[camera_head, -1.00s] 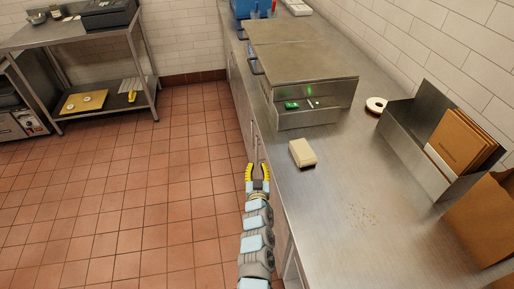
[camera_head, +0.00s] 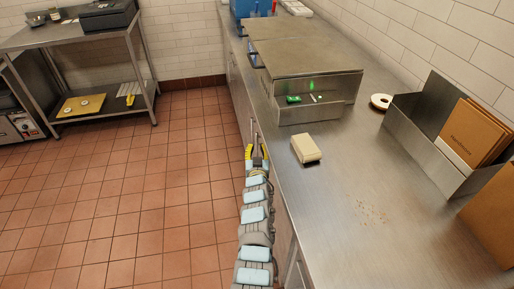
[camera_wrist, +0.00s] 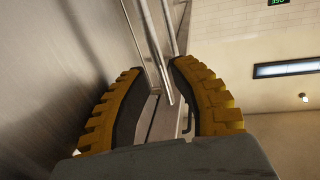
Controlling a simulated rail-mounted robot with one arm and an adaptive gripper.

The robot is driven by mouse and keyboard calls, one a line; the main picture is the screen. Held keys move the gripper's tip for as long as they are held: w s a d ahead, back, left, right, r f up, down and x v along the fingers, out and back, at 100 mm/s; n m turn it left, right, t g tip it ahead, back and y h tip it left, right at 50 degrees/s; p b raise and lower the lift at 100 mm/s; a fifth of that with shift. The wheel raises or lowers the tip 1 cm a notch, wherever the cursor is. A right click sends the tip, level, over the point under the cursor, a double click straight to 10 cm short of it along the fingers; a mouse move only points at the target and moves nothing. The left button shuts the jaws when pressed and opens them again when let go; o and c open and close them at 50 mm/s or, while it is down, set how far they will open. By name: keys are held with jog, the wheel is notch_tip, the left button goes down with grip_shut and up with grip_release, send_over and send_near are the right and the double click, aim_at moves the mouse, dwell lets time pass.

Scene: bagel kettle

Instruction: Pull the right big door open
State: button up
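My gripper (camera_head: 257,154) is at the counter's front side, below the worktop edge. In the wrist view my gripper (camera_wrist: 153,78) has its two yellow-and-black fingers spread apart. Thin metal handle bars (camera_wrist: 155,45) run between and beyond the fingertips; I cannot tell whether a finger touches them. A smooth steel door face (camera_wrist: 45,50) fills the left of the wrist view. In the head view the cabinet front (camera_head: 236,88) is seen at a steep angle, so the right big door cannot be clearly told apart. No door stands visibly open.
The steel worktop (camera_head: 335,215) runs along my right, with a steel box unit (camera_head: 305,65), a cream block (camera_head: 307,149) and a metal holder (camera_head: 420,130) of cardboard on it. The tiled floor (camera_head: 150,190) left of the counter is clear. A steel table (camera_head: 75,40) stands at the back left.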

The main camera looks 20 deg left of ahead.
aim_at(257, 144)
jog(key=shift+b+x, duration=1.25)
jog(key=shift+x, duration=0.35)
grip_shut()
